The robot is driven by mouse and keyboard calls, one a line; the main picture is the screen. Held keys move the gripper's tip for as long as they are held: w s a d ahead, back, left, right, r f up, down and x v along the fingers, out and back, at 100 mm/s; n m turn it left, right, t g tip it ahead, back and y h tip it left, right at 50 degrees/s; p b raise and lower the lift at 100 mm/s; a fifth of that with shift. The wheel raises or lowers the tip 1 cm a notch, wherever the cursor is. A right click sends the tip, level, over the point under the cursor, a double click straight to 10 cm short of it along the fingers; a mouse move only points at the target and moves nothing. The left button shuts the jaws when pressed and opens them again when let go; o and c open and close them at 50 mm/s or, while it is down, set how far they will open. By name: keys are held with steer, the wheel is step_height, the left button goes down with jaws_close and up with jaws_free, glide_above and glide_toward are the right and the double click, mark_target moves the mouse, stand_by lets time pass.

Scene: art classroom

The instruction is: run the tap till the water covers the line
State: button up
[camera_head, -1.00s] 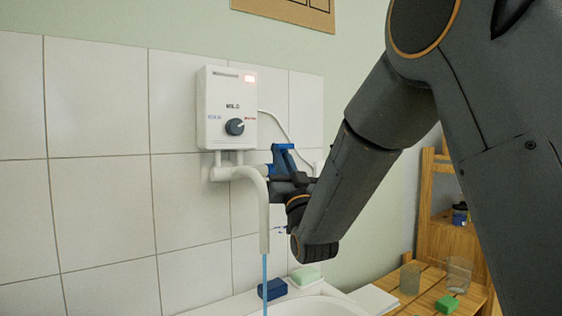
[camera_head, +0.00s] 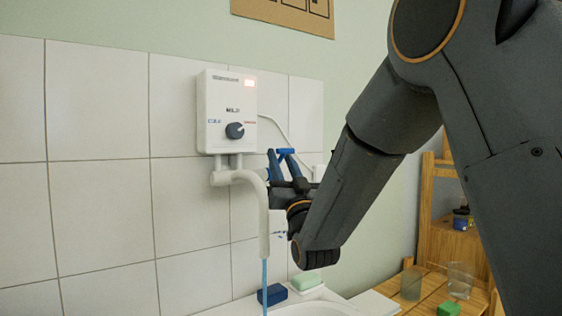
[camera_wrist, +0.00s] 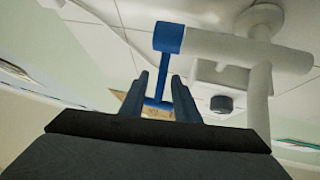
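A white water heater (camera_head: 228,112) hangs on the tiled wall, with a white spout pipe (camera_head: 263,215) below it. A thin blue water stream (camera_head: 264,285) runs from the spout. The white sink (camera_head: 318,309) shows only at its rim; its water level and any line are out of view. The tap's blue lever (camera_wrist: 168,37) ends in a crossbar and also shows in the head view (camera_head: 286,151). My gripper (camera_wrist: 160,75) has its fingers apart on both sides of the lever's stem, with visible gaps. It also shows beside the spout (camera_head: 282,168).
A blue block (camera_head: 272,294) and a pale green bar (camera_head: 306,281) lie on the sink's back edge. The left wall is clear.

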steer(key=b+v, duration=0.1)
steer(key=v, duration=0.6)
steer(key=shift+s+f+b, duration=0.25)
steer(key=shift+s+b, duration=0.05)
steer(key=shift+s, duration=0.05)
steer(key=shift+w+d, duration=0.1)
steer(key=shift+d, duration=0.05)
